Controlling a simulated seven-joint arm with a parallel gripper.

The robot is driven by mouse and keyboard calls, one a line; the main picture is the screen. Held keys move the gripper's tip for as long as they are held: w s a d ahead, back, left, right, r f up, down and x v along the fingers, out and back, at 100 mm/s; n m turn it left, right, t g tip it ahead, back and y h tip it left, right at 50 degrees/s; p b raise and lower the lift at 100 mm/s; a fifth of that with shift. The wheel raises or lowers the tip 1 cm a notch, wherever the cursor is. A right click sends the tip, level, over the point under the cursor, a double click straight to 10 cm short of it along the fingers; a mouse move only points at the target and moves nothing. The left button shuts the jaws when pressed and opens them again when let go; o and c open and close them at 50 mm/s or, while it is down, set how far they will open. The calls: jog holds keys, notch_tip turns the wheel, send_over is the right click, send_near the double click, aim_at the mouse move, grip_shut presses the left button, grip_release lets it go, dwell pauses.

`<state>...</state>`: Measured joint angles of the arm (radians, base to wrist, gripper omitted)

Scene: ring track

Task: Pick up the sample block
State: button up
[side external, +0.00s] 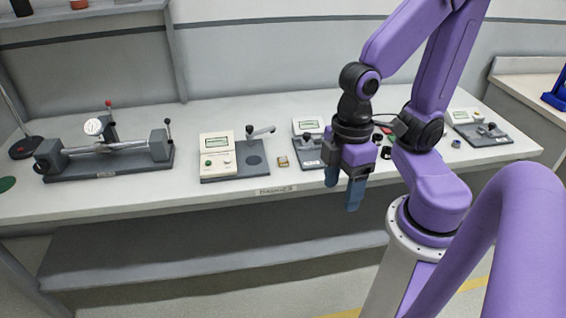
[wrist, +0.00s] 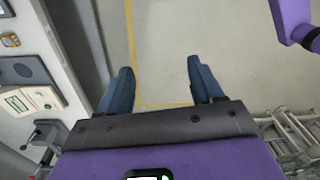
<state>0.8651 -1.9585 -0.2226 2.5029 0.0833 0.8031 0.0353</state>
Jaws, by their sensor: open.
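A small tan-and-gold block (side external: 283,162), which looks like the sample block, lies on the bench between two instruments. It also shows at the left edge of the wrist view (wrist: 10,40). My gripper (side external: 343,187) is to the right of the block, hanging with its blue fingers down around the bench's front edge. In the wrist view my gripper (wrist: 160,74) has its fingers apart, with only floor between them. It is empty and not touching the block.
The bench (side external: 225,191) holds a cream instrument with a grey base (side external: 218,158) left of the block and a similar one (side external: 306,150) right of it, partly behind my gripper. A dial-gauge fixture (side external: 105,162) stands farther left. Several small dark items lie behind my gripper. A lower shelf (side external: 200,255) runs beneath.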

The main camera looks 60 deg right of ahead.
jog(key=w+a+f+m+t+y, duration=0.1)
jog(key=w+a+f+m, duration=0.3)
jog(key=f+m, duration=0.15)
jog(key=w+a+f+m+t, duration=0.1)
jog(key=w+a+f+m, duration=0.35)
jog(key=f, duration=0.25)
jog(key=m+t+h, duration=0.8)
jog(key=m+h, duration=0.2)
jog(key=h, duration=0.2)
send_near(283, 160)
jog(key=x, duration=0.3)
jog(key=shift+d, duration=0.2)
jog(key=shift+x, duration=2.65)
jog(key=shift+a, duration=0.1)
